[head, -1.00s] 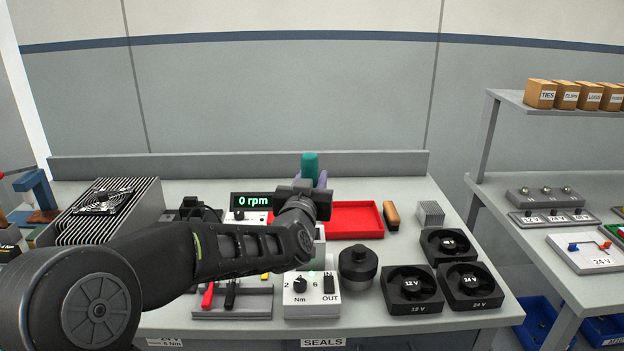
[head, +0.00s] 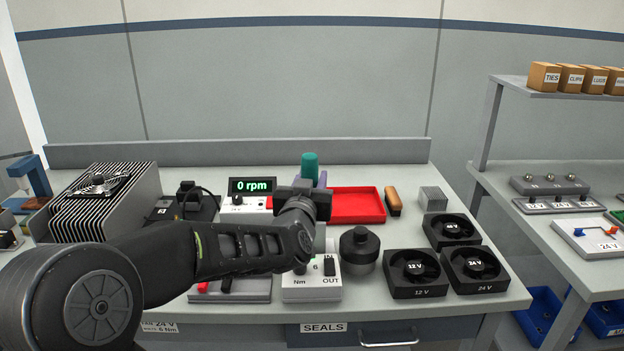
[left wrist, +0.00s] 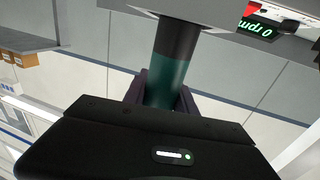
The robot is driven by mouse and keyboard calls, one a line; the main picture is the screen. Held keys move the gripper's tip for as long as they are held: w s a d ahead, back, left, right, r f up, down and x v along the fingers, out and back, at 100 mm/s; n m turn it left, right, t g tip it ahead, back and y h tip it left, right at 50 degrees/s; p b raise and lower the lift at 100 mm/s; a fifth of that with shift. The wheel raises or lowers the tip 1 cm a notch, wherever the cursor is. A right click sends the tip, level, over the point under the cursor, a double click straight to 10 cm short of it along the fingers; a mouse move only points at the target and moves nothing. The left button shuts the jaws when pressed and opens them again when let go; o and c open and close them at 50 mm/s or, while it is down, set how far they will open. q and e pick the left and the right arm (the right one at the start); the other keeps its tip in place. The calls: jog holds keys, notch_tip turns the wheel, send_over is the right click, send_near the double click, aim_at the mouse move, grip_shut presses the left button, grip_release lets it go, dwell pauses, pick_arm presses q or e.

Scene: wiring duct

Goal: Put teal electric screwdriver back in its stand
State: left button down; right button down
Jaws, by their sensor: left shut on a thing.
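The teal electric screwdriver (head: 309,164) is in my left gripper (head: 314,183), with its teal top standing up above the fingers in the head view. In the left wrist view the screwdriver (left wrist: 170,75) shows a teal body and a dark band between the purple fingers (left wrist: 158,95). Its far end runs to a grey surface at the top of that view; I cannot tell whether it touches. My left gripper is shut on it. I cannot make out the stand for certain; my arm hides part of the bench. My right gripper is not in view.
A torque box (head: 312,284) marked Nm and OUT stands at the bench front, beside a black round knob-like part (head: 359,247). A red tray (head: 356,206), an rpm display (head: 252,186), a finned heat sink (head: 100,205) and 12 V and 24 V fans (head: 413,272) surround my arm.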

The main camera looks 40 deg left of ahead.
pick_arm(q)
jog(key=shift+f+b, duration=1.1)
jog(key=shift+f, duration=0.2)
jog(key=c, duration=0.9)
grip_release()
jog(key=shift+f, duration=0.1)
jog(key=shift+v, duration=3.95)
